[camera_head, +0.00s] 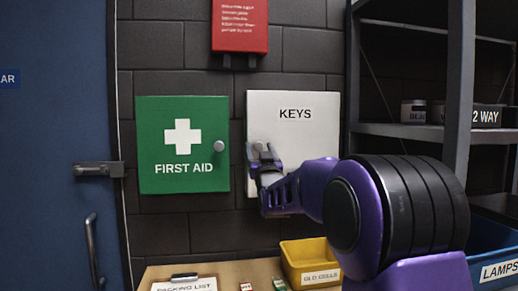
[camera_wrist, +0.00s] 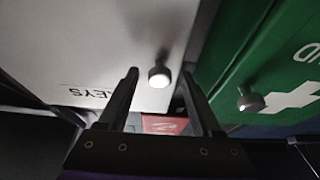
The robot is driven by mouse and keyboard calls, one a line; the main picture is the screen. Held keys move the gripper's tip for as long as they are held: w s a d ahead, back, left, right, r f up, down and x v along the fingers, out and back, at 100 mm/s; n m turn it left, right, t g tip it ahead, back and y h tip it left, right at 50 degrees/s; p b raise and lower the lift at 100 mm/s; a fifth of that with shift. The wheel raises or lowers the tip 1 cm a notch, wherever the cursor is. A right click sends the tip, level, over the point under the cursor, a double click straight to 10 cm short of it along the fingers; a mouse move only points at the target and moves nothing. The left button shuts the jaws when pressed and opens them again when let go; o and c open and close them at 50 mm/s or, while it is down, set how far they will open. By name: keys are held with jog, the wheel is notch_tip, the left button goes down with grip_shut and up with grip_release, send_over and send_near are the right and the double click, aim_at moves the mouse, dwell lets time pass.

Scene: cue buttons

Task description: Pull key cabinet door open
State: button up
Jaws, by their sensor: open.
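The white key cabinet (camera_head: 312,142), marked KEYS, hangs on the dark block wall; its door looks shut. Its round knob (camera_head: 259,145) is near the door's left edge and partly behind my gripper (camera_head: 265,163). In the wrist view the cabinet door (camera_wrist: 75,45) appears upside down, and its knob (camera_wrist: 160,76) shows in the gap between the fingertips of my gripper (camera_wrist: 159,80). The fingers are apart, with visible space on both sides of the knob, and hold nothing. I cannot tell how far the fingertips are from the door face.
The green first aid cabinet (camera_head: 183,175) with its own knob (camera_head: 218,146) hangs close on the left. A metal shelf (camera_head: 455,90) stands right.

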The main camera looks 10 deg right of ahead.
grip_shut()
dwell(0.4)
dwell(1.1)
